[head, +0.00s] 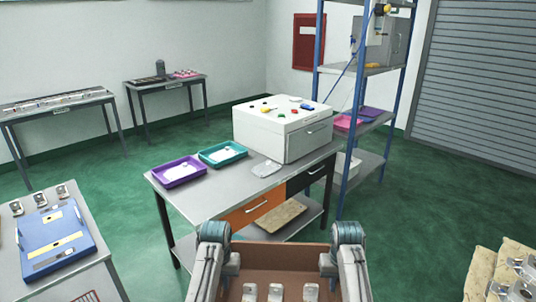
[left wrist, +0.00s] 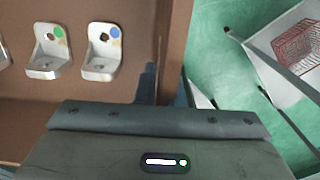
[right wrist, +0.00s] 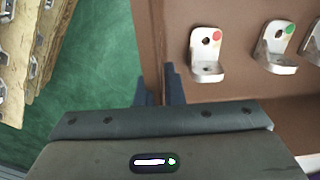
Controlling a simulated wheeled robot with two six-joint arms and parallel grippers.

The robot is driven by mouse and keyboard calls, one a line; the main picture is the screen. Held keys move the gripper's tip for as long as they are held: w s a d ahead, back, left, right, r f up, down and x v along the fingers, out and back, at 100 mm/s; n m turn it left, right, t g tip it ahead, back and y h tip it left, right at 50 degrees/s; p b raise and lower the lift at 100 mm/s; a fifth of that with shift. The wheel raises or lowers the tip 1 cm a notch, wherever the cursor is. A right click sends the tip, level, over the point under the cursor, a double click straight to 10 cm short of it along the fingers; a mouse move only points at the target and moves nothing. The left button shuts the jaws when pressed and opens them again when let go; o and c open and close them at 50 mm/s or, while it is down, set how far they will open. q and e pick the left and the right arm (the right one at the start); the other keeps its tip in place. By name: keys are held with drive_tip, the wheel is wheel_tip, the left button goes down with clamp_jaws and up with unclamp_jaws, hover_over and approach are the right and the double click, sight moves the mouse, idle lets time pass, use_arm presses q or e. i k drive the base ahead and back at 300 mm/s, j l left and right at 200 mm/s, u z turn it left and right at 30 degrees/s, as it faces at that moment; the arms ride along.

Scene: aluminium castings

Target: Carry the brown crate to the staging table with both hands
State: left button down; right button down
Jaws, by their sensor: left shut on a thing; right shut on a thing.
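The brown crate (head: 277,257) is at the bottom centre of the head view, in front of my body, with floor showing on either side. My left gripper (head: 228,264) is shut on its left wall, and my right gripper (head: 329,264) on its right wall. The left wrist view shows the wall (left wrist: 166,35) between the left fingers; the right wrist view shows the other wall (right wrist: 151,40) between the right fingers. Metal brackets (head: 276,292) stand inside; those in the wrist views bear coloured dots, such as a bracket with a red dot (right wrist: 206,58). Which table is the staging table is not marked.
Ahead, a workbench (head: 215,200) holds a purple tray (head: 180,172), a teal tray (head: 222,153) and a white control box (head: 285,130). A table with a blue case (head: 55,240) is at left. Two tables stand behind. Brackets on boards (head: 483,275) are at right. Green floor lies between.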

sight(220, 188)
drive_tip(key=i+j+u, duration=0.5)
drive_tip(key=i, duration=0.4)
drive_tip(key=i+l+u, duration=0.15)
drive_tip(key=l, duration=0.2)
drive_tip(key=i+l+u, duration=0.15)
drive_tip(key=i+l, duration=0.15)
drive_tip(key=i+l+u, duration=0.15)
drive_tip(key=l, duration=0.3)
drive_tip(key=i+l+u, duration=0.15)
drive_tip(key=l, duration=0.25)
drive_tip(key=i+l+u, duration=0.15)
drive_tip(key=l, duration=0.3)
drive_tip(key=i+l+u, duration=0.2)
drive_tip(key=l, duration=0.2)
drive_tip(key=l+u, duration=0.15)
drive_tip(key=l, duration=0.3)
